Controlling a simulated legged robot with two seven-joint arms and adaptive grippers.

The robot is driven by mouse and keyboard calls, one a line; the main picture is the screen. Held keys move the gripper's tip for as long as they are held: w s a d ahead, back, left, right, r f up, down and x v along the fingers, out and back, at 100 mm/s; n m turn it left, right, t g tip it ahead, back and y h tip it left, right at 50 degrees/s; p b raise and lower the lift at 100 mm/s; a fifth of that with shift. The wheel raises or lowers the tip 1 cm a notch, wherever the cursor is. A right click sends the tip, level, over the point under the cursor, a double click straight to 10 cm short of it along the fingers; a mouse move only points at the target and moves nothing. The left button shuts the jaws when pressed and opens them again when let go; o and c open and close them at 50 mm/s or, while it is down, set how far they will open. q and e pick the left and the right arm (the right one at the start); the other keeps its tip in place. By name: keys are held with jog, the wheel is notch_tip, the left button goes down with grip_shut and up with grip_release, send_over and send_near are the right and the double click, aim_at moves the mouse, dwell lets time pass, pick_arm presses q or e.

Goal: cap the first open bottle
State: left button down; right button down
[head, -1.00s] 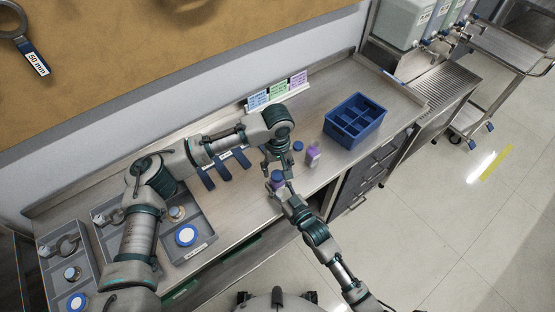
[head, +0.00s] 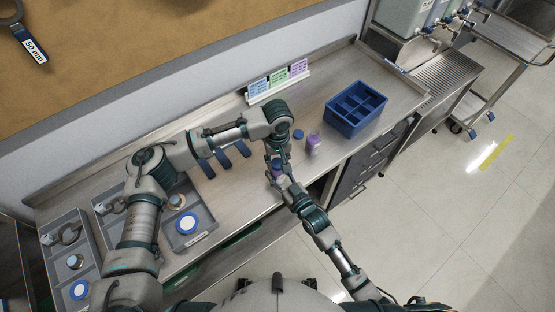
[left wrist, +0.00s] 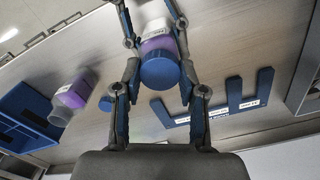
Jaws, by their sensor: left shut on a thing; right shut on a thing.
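My right gripper (head: 278,174) is shut on a bottle (left wrist: 157,42) with purple contents and a white label, held above the bench. My left gripper (head: 274,156) is shut on a blue cap (left wrist: 160,72), its fingers on both sides of it in the left wrist view. The cap lines up with the held bottle's end and hides its neck; I cannot tell whether it is seated. A second purple bottle (head: 313,145) stands on the bench to the right, seen also in the left wrist view (left wrist: 74,93). A loose blue cap (head: 298,134) lies beside it.
A blue divided crate (head: 337,120) stands at the bench's right. Grey trays (head: 207,221) with jars and rings fill the left end. Label cards (head: 279,81) stand at the back wall.

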pick_arm(q)
jog(key=m, duration=1)
jog(key=shift+m, duration=0.4)
jog(key=m, duration=1.1)
jog(key=shift+f, duration=0.1)
jog(key=c, duration=0.6)
grip_release()
notch_tip(320, 180, up, 12)
jog(key=shift+w+f, duration=0.1)
